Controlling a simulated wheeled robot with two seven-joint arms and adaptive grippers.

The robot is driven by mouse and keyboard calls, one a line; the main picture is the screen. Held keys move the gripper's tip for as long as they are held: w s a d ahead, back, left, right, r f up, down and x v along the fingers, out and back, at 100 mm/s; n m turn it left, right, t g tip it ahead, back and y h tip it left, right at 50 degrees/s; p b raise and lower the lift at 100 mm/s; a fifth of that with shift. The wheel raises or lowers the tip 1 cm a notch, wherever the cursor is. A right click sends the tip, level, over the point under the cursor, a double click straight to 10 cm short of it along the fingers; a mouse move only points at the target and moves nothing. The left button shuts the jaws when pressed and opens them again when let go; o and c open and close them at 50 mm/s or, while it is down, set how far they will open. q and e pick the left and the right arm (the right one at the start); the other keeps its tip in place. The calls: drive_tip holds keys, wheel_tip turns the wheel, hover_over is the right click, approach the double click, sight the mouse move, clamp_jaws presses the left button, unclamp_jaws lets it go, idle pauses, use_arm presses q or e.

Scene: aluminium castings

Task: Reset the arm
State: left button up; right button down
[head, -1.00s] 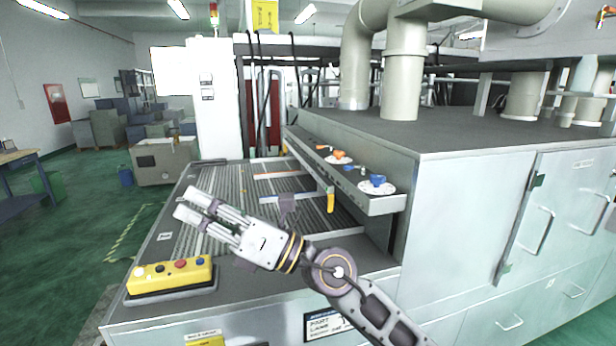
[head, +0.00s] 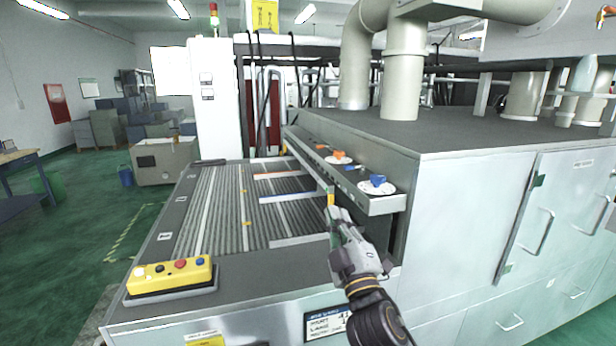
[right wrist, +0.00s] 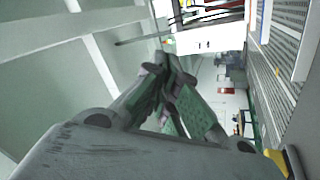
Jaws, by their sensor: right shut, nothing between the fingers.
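My right gripper (head: 335,213) is in the head view, at the front right corner of the ribbed bed, below the shelf with the saucers. It is shut and empty. In the right wrist view its two fingers (right wrist: 165,68) come together at the tips with nothing between them. The arm reaches up from the bottom edge of the head view. My left gripper is not in view.
A yellow button box (head: 170,274) sits at the bed's front left corner. A grey shelf (head: 385,207) on the right bears white saucers (head: 376,188) with blue and orange pieces. The large grey cabinet (head: 465,200) stands close on the right.

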drive_tip(key=s+d+f+m+g+h, duration=0.2)
drive_tip(key=d+f+m+g, duration=0.15)
drive_tip(key=f, duration=0.55)
drive_tip(key=s+d+f+m+g+h, duration=0.25)
drive_tip(key=d+f, duration=0.25)
drive_tip(key=f, duration=0.4)
drive_tip(key=s+d+f+m+g+h, duration=0.1)
drive_tip(key=s+d+f+m+g, duration=0.2)
drive_tip(key=f, duration=0.5)
drive_tip(key=s+d+f+m+g, duration=0.35)
drive_tip(key=s+f+g, duration=0.65)
drive_tip(key=s+f, duration=0.6)
drive_tip(key=s+f+g, duration=0.1)
drive_tip(key=s+f, duration=0.1)
drive_tip(key=f, duration=1.4)
drive_tip(key=s+f, duration=0.2)
drive_tip(key=f, duration=1.3)
drive_tip(key=s+d+f, duration=0.2)
drive_tip(key=s+f, duration=0.8)
drive_tip(key=s, duration=0.1)
drive_tip(key=s+d+f+g, duration=0.1)
drive_tip(key=s+d+f, duration=0.1)
drive_tip(key=s+f, duration=0.8)
drive_tip(key=shift+s+d+f+n+y, duration=0.2)
drive_tip(key=shift+s+d+n+y, duration=0.2)
drive_tip(key=shift+s, duration=0.35)
